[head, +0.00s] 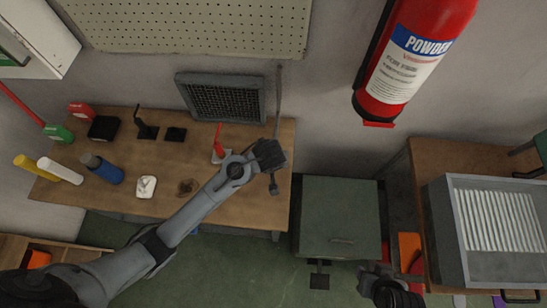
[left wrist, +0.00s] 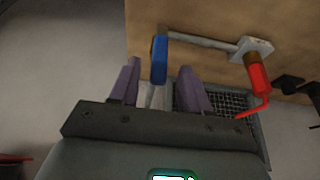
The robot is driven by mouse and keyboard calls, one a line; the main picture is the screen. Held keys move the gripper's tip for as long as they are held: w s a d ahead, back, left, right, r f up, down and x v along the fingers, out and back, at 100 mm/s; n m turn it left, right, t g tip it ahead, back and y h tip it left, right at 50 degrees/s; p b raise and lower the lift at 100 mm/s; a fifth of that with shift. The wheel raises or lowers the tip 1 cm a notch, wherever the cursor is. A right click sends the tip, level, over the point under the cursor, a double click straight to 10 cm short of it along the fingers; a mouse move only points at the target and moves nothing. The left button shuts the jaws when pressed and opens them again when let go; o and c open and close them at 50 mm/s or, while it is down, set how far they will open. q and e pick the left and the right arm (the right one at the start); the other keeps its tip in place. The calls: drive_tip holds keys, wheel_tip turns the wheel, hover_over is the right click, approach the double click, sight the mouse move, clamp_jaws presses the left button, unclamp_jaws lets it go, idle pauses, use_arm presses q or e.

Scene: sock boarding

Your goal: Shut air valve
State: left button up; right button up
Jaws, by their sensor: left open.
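A blue handle-like piece (left wrist: 160,58) sits at the end of a thin grey pipe (left wrist: 205,41) in the left wrist view. The pipe runs to a pale block with a red fitting (left wrist: 258,77). I cannot tell for sure which part is the air valve's handle. My left gripper (left wrist: 159,68) is open, with the blue piece showing between its two purple fingers; contact is unclear. In the head view the left gripper (head: 273,172) is over the table's right end and hides the valve. My right gripper (head: 388,288) shows only in part at the bottom; its fingers are unclear.
The wooden table (head: 235,207) holds a red-handled item (head: 218,142), a blue bottle (head: 103,168) and several small things. A grey vent grille (head: 222,97) stands behind. A red fire extinguisher (head: 410,60) hangs on the wall. A green cabinet (head: 340,215) stands right of the table.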

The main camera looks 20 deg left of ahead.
use_arm(q)
drive_tip(key=shift+x, duration=2.2)
drive_tip(key=shift+c, duration=0.3)
clamp_jaws()
